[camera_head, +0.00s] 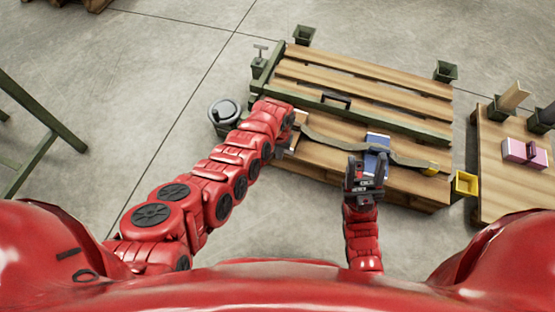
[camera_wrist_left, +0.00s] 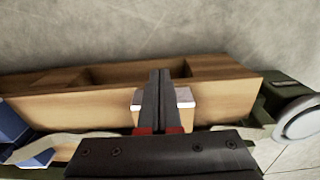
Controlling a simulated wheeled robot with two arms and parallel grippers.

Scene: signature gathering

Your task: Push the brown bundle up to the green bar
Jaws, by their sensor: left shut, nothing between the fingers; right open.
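My left gripper (camera_head: 281,152) is shut and empty, low at the near left part of the slatted wooden table (camera_head: 320,160). In the left wrist view its closed fingers (camera_wrist_left: 160,75) cover the middle of what looks like the brown bundle with a pale band (camera_wrist_left: 185,97); I cannot tell whether they touch. In the head view my left arm mostly hides that bundle. The green bar (camera_head: 365,115) runs across the table beyond it. My right gripper (camera_head: 366,165) is open at the near side of a blue bundle (camera_head: 377,140); whether it touches is unclear.
A grey-green strap (camera_head: 335,140) curves across the table past the blue bundle. A dark handle-like piece (camera_head: 336,100) stands by the bar.

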